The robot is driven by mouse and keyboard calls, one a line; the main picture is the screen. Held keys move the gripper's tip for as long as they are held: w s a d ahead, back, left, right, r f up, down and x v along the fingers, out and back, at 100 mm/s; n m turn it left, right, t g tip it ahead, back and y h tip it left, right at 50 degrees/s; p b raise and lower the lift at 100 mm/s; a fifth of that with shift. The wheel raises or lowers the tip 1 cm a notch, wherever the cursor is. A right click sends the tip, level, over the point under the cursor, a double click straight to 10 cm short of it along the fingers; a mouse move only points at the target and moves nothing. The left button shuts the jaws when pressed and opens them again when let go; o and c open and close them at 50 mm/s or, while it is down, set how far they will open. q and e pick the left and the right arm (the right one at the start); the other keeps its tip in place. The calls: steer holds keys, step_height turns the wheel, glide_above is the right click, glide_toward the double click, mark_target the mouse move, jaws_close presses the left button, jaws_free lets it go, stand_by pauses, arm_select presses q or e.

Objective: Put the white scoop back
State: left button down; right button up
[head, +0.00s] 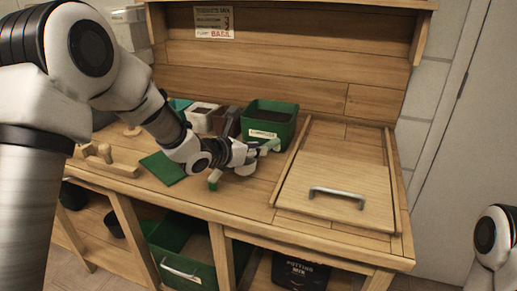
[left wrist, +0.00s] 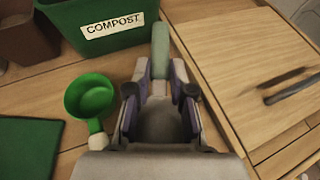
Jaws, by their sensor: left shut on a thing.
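My left gripper (head: 250,155) is shut on the white scoop, low over the bench top. Its pale green handle (left wrist: 160,52) sticks out past the fingertips (left wrist: 160,85) toward the green compost bin in the left wrist view. In the head view the handle (head: 270,145) points right, and an off-white rounded part (head: 246,169), likely the bowl, shows below the gripper. Whether it touches the bench is unclear. A green scoop (left wrist: 91,97) with a whitish handle lies left of the gripper. My right gripper is out of view.
A green compost bin (head: 271,118) stands behind the gripper, beside brown and white pots (head: 200,116). A green mat (head: 163,167) lies to the left, near a wooden holder (head: 105,163). A wooden lid with a metal handle (head: 337,194) covers the right side.

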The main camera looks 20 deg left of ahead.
arm_select(q)
steer(key=shift+w, duration=0.95)
steer(key=shift+w+d+f, duration=0.1)
steer(key=shift+w+f, duration=0.15)
steer(key=shift+w, duration=0.05)
step_height(320, 180, down, 3)
steer(key=shift+f, duration=0.15)
steer(key=shift+s+f, duration=0.1)
steer(key=shift+f, duration=0.05)
steer(key=c, duration=1)
jaws_free()
